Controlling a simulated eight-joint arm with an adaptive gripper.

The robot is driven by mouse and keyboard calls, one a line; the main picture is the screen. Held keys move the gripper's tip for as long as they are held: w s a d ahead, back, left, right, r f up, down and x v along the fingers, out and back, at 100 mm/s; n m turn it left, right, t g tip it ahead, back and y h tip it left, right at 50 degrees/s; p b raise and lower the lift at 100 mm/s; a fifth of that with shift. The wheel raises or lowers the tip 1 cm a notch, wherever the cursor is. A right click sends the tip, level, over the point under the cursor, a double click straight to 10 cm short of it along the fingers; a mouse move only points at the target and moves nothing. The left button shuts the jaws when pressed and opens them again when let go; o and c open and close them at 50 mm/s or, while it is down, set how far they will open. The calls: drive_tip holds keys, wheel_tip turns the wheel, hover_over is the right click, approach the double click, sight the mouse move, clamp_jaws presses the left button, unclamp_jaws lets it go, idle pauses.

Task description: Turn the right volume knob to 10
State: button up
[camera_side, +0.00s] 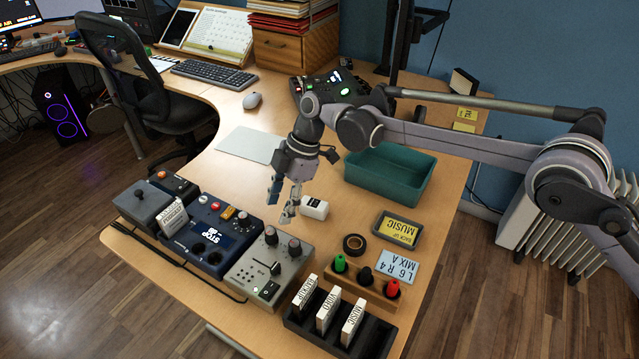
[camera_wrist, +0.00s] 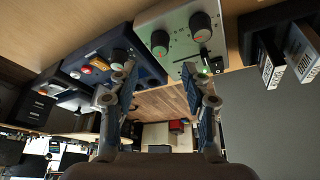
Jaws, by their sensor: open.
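A light grey control box (camera_side: 262,275) stands near the front edge of the table, with two dark knobs, a slider and a black switch on top. The right knob (camera_side: 294,247) is dark and round; it also shows in the wrist view (camera_wrist: 202,27) with a red mark. The left knob (camera_side: 271,236) sits beside it and shows in the wrist view (camera_wrist: 160,42). Scale numbers are too small to read. My gripper (camera_side: 281,204) is open and empty, above and behind the box, apart from both knobs. Its fingers (camera_wrist: 160,72) point toward the box in the wrist view.
A blue device (camera_side: 207,240) stands close left of the box. A black rack (camera_side: 305,327) with upright labelled cards is on its right. A white block (camera_side: 314,208), black tape roll (camera_side: 354,244) and green bin (camera_side: 388,173) are behind. A grey sheet (camera_side: 250,145) lies farther back.

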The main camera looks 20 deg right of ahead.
sight(271, 232)
drive_tip(key=x, duration=0.7)
clamp_jaws()
